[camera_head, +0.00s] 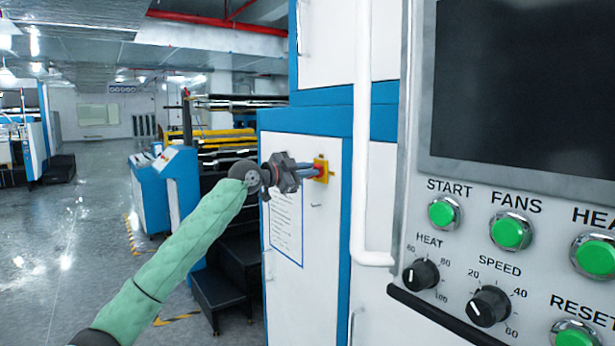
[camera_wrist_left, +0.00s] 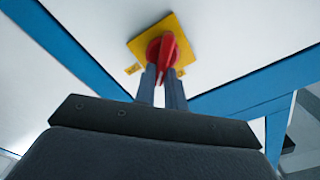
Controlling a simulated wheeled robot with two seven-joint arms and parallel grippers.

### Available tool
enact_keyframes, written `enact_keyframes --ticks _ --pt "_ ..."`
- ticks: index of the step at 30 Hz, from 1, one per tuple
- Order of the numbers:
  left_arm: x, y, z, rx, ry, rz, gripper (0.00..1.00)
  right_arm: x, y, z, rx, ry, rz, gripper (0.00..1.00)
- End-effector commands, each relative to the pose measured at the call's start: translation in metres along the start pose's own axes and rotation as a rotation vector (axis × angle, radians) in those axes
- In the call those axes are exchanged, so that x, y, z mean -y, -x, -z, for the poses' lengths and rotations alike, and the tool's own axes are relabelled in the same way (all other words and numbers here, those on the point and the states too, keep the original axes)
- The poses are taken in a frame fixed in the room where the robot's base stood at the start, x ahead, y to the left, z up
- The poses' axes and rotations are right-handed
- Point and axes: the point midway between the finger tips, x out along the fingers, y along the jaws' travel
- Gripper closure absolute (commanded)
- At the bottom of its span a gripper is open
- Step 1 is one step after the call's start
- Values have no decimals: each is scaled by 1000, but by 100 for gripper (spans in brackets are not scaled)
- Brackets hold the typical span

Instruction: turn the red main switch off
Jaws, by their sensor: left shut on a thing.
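The red main switch (camera_wrist_left: 167,50) sits on a square yellow plate (camera_wrist_left: 150,30) on a white cabinet door. In the head view the yellow plate (camera_head: 321,165) shows on the door, with the red knob mostly hidden by my left gripper (camera_head: 313,170). In the left wrist view my left gripper (camera_wrist_left: 163,78) reaches up to the switch, its two fingers close on either side of the red handle. The gripper is shut on the red handle. The handle's pointed end tilts slightly to the right of the fingers. My right gripper is not in view.
A control panel (camera_head: 512,185) with a dark screen, green buttons and black knobs stands close at right. A white vertical bar (camera_head: 363,120) runs between it and the cabinet door (camera_head: 285,235). Black steps (camera_head: 222,295) stand left of the cabinet. The floor at left is open.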

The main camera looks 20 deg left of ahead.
Motion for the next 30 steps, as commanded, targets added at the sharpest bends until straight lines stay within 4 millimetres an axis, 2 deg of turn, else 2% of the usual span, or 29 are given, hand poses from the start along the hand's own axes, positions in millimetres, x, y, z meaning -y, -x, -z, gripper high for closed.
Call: enact_keyframes --ticks 6,8,17,24,30 --pt "-2 0 -2 1 -78 0 100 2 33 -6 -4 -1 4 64" --pt "-3 0 -2 1 -101 0 100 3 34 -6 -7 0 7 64" --pt "-6 0 -3 1 -244 -1 100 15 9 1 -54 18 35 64" --pt "-9 0 -4 1 -439 -2 100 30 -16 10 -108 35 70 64" --pt "-11 0 -5 1 -598 -2 100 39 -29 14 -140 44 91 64"
